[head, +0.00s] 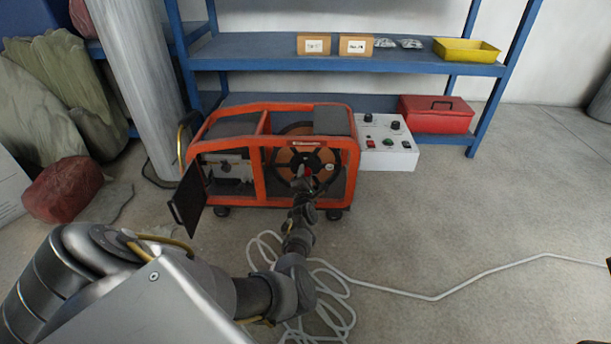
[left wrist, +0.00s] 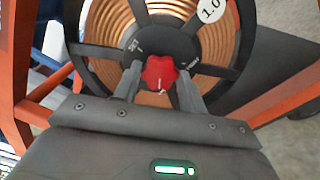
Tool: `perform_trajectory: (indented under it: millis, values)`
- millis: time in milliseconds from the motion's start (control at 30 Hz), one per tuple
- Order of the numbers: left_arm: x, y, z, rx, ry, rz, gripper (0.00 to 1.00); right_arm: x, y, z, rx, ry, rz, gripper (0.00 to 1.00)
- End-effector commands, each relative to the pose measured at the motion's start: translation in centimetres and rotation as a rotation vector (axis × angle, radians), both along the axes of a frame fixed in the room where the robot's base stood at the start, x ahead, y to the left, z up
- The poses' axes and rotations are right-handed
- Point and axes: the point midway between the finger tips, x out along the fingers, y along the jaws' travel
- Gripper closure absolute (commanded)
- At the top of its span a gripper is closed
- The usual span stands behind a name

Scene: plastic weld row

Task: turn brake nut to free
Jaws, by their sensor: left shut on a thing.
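The brake nut (left wrist: 160,72) is a small red lobed knob at the centre of a black spool hub (left wrist: 178,42) in the left wrist view. A white mark shows on the nut, and small white lettering shows on the hub on both sides of it. My left gripper (left wrist: 160,88) is shut on the nut, one finger on each side. In the head view my left gripper (head: 302,184) reaches into the right bay of the orange machine (head: 257,170), at the wire spool (head: 300,152). My right gripper is not in view.
A small black door (head: 187,195) stands open at the machine's left. A white control box (head: 386,142) stands at its right. A blue shelf (head: 350,64) rises behind. White hose (head: 330,290) lies coiled on the floor; the right floor is mostly clear.

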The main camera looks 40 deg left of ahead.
Motion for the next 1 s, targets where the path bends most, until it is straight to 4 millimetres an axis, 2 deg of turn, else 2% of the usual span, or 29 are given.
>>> perform_trajectory:
  millis: [300, 833, 867, 1000]
  values:
    - [-0.03, 0.09, 0.03, -0.088, -0.067, 0.002, 0.81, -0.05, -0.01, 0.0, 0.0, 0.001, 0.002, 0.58]
    - [-0.03, 0.11, 0.01, -0.103, -0.078, 0.002, 0.81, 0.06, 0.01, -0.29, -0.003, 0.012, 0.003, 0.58]
    - [-0.03, 0.11, 0.01, -0.103, -0.078, 0.002, 0.55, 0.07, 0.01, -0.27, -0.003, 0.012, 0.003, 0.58]
    - [-0.02, 0.07, 0.02, -0.102, -0.078, 0.001, 0.37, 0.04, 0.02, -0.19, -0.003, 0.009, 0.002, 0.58]
